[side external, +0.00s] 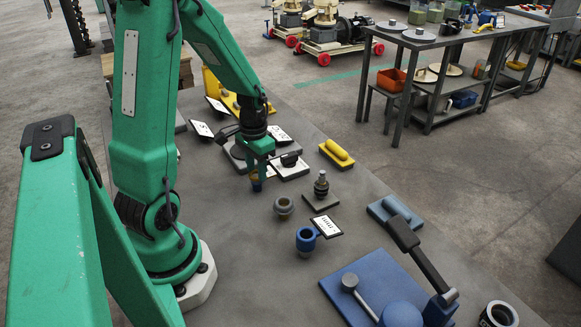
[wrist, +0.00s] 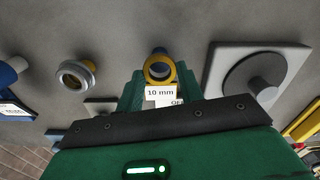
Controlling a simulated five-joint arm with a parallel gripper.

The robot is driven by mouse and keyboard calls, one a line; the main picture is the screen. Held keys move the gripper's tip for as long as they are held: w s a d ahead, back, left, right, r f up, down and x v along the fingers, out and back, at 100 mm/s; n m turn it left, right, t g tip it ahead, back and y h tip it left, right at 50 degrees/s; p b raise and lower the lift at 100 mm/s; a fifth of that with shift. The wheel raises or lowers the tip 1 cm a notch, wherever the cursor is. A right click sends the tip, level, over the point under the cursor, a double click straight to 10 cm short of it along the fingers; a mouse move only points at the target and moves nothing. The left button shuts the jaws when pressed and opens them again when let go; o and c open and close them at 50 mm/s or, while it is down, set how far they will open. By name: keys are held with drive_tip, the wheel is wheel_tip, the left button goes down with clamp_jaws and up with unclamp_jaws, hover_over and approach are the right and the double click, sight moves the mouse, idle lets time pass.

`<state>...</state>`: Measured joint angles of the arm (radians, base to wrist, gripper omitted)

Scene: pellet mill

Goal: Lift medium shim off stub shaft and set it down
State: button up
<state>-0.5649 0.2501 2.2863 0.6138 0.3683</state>
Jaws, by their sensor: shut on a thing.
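My gripper (wrist: 160,85) is shut on a yellow ring (wrist: 171,75), which shows between its green fingers in the wrist view. A white tag reading "10 mm" (wrist: 160,93) shows just below the ring, and something blue is seen at its far edge. In the side view my gripper (side external: 257,180) points down, with a small yellow-brown part of the ring (side external: 256,186) at its tips. I cannot tell its exact height above the table. A stepped dark shaft (side external: 321,184) stands upright on a square plate to the right, apart from my gripper. Whether the ring is the medium shim is unclear.
A grey ring piece (side external: 284,205) and a blue one (side external: 306,240) with a tag stand nearer the camera. A dark disc with a post on a grey plate (wrist: 218,85) is close at right in the wrist view.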

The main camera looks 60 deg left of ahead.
drive_tip(key=shift+f, duration=0.25)
drive_tip(key=shift+f, duration=0.3)
drive_tip(key=shift+f, duration=0.15)
idle(0.5)
drive_tip(key=o, duration=2.1)
drive_tip(key=shift+r, duration=4.5)
